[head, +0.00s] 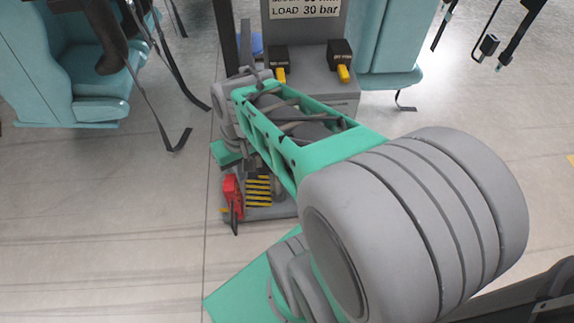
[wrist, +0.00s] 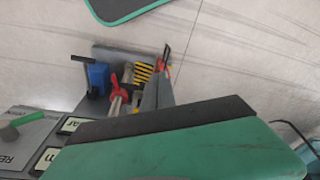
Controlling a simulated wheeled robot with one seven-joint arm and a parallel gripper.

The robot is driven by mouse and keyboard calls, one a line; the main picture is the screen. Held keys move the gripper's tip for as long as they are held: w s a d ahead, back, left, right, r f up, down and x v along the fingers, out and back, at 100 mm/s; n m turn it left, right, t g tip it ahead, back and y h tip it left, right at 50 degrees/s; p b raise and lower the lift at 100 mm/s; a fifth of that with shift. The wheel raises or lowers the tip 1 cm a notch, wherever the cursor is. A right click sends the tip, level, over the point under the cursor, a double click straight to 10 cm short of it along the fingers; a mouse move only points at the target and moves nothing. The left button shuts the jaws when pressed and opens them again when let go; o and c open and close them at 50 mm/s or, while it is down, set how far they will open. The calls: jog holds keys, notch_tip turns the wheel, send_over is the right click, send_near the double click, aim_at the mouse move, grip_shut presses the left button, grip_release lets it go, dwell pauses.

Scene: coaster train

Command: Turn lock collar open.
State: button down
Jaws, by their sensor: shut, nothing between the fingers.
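My gripper (wrist: 165,122) fills the lower part of the wrist view as a green body with a dark pad; it is shut and empty. In the head view its green end (head: 227,154) shows small beside the stand, below my wrist. A red lever (wrist: 114,104) sits by a pale cylinder on the stand in the wrist view, beyond my gripper and apart from it. I cannot tell for certain whether this is the lock collar. In the head view my arm hides that part of the stand.
A red clamp-like part (head: 232,196) stands by yellow-black stripes (head: 258,188) on the stand's base. Two black-and-yellow handles (head: 340,60) are under the sign (head: 305,9). Teal seats (head: 90,75) stand behind; floor at left is clear.

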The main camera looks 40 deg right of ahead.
jog(key=s+d+f+m+y, duration=0.1)
jog(key=s+d+f+m, duration=0.2)
jog(key=d, duration=0.4)
jog(key=s+d+f+m+t+y+b, duration=0.1)
jog(key=s+d+f, duration=0.1)
jog(key=d+f, duration=0.45)
jog(key=s+d+f+m+y, duration=0.1)
jog(key=s+d+f+m, duration=0.15)
jog(key=d, duration=0.65)
jog(key=w+d+r+n+t, duration=0.2)
jog(key=d+n+t, duration=0.2)
jog(key=d+n, duration=0.2)
jog(key=a+b+x, duration=0.1)
jog(key=b+x, duration=0.6)
jog(key=x, duration=1.2)
jog(key=shift+a+y, duration=0.2)
jog(key=shift+y, duration=0.1)
jog(key=shift+r, duration=0.1)
